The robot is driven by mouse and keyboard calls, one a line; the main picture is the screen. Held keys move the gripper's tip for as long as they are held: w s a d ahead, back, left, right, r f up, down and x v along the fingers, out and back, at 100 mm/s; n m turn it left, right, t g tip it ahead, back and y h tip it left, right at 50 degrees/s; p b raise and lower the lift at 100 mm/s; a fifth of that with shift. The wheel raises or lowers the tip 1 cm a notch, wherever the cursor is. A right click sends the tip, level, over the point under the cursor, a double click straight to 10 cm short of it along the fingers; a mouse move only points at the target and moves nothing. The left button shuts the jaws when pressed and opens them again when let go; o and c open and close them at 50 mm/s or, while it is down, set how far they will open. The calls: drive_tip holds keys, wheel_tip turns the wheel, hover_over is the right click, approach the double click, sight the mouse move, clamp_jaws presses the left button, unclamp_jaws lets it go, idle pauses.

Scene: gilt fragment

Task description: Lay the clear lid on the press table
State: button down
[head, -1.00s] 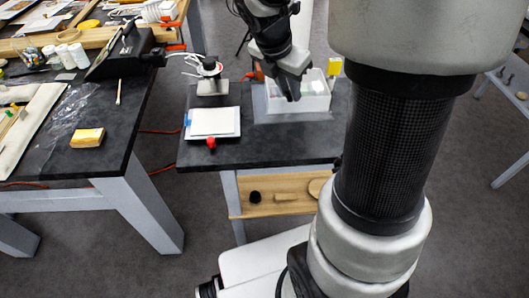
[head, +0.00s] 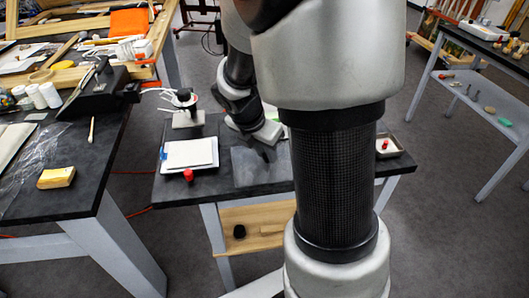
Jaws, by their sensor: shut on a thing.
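The clear lid (head: 246,172) is a flat, see-through grey sheet over the front middle of the dark-topped press table (head: 180,192). My gripper (head: 268,154) is above its rear part and shut on it. The lid looks flat and very close to the tabletop; I cannot tell whether it touches. My arm hides its right side. Only a pale sliver, probably of the clear box (head: 285,120), shows behind my arm.
A white pad (head: 190,153) and a red knob (head: 188,175) are left of the lid. A small stand (head: 186,115) is behind them. A small tray (head: 388,146) is at the table's right. A lower wooden shelf (head: 255,230) is below.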

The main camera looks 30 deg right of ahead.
drive_tip(key=shift+f, duration=0.1)
drive_tip(key=c, duration=1.5)
unclamp_jaws()
drive_tip(key=shift+c, duration=0.2)
